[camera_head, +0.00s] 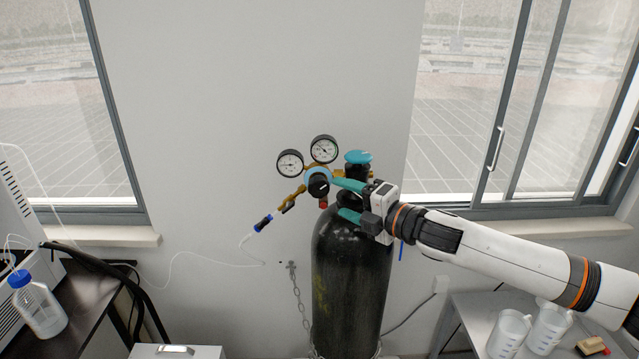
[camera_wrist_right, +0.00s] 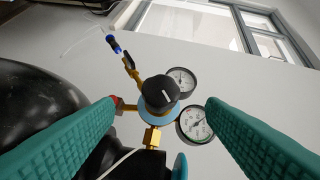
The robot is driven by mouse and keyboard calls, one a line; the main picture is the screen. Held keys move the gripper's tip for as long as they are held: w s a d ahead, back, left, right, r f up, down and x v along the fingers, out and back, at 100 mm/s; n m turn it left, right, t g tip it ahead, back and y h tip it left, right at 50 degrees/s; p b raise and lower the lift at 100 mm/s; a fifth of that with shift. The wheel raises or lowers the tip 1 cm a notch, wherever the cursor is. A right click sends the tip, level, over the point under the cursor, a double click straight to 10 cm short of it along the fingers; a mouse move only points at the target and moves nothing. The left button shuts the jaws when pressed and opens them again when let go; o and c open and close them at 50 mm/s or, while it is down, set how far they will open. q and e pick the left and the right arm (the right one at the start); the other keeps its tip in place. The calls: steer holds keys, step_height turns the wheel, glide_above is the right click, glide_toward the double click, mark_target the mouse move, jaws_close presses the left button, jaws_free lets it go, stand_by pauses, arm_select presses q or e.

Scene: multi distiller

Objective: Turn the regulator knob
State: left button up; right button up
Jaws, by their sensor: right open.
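The regulator knob (camera_head: 318,186) is a black round knob with a blue ring, on a brass regulator above the black gas cylinder (camera_head: 345,280). In the right wrist view the knob (camera_wrist_right: 160,91) shows a white mark and sits between my two teal fingers, apart from both. My right gripper (camera_head: 340,198) comes in from the right, open and empty, with its fingertips close to the regulator. Two round gauges (camera_head: 323,149) stand above the knob. My left gripper is not in the head view.
A teal-topped valve (camera_head: 358,157) stands beside the regulator. A brass outlet with a blue connector (camera_head: 263,222) and thin tube runs left. A chain (camera_head: 299,300) hangs by the cylinder. Beakers (camera_head: 509,332) stand on a table at lower right; a blue-capped bottle (camera_head: 38,305) at left.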

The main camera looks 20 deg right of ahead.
mark_target(322, 190)
steer(key=p+x, duration=0.1)
steer(key=x, duration=0.2)
steer(key=p+x, duration=0.1)
steer(key=x, duration=0.2)
steer(key=shift+w+a+r, duration=0.15)
steer(key=shift+w+r, duration=0.05)
steer(key=shift+w, duration=0.05)
steer(key=shift+x, duration=0.8)
steer(key=shift+f, duration=0.2)
steer(key=shift+c, duration=0.3)
